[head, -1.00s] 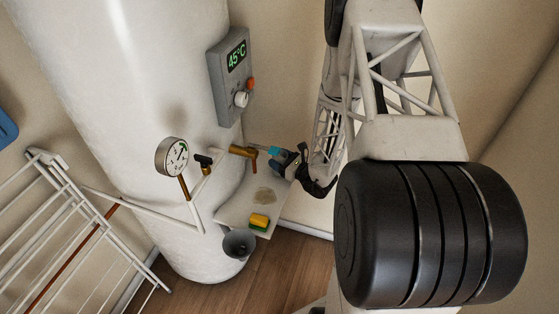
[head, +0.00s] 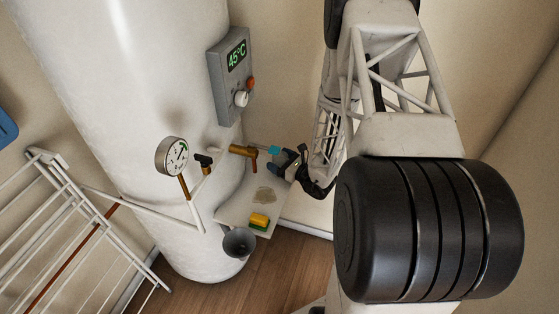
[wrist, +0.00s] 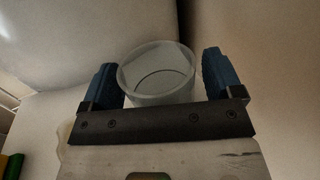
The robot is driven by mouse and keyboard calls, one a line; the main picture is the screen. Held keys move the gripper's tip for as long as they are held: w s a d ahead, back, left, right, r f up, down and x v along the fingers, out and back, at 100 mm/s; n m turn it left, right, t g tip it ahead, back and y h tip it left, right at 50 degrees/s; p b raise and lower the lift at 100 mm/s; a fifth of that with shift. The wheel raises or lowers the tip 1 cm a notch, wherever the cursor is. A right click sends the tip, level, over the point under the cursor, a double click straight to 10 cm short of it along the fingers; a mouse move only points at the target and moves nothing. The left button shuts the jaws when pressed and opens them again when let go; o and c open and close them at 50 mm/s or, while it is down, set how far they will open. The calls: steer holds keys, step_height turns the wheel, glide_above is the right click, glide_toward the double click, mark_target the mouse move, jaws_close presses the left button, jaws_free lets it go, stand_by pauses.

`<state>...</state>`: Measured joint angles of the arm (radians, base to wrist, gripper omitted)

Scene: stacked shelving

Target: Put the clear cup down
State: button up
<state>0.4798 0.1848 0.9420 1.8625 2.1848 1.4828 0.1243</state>
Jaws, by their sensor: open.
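The clear cup (wrist: 157,72) shows in the wrist view as a round, see-through vessel with its open rim toward the camera. It is between the two blue fingers of my gripper (wrist: 161,82). The fingers are open, with the left one close to the cup's wall and a narrow gap at the right. In the head view my gripper (head: 279,156) is over the back right of the small white shelf (head: 232,216), beside the tank. I cannot make out the cup in the head view. Whether its base rests on the shelf is hard to tell.
A yellow and green sponge (head: 259,221) and a brownish stain (head: 265,195) are on the shelf. A brass valve (head: 243,151) and a gauge (head: 172,157) stick out of the white tank (head: 130,80). A drying rack (head: 75,235) stands left.

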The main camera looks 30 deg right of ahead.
steer(key=shift+r, duration=0.15)
steer(key=shift+s, duration=0.15)
steer(key=v, duration=1.1)
steer(key=shift+s+d, duration=0.25)
steer(key=shift+s, duration=0.05)
steer(key=shift+a+r, duration=0.1)
stand_by(0.7)
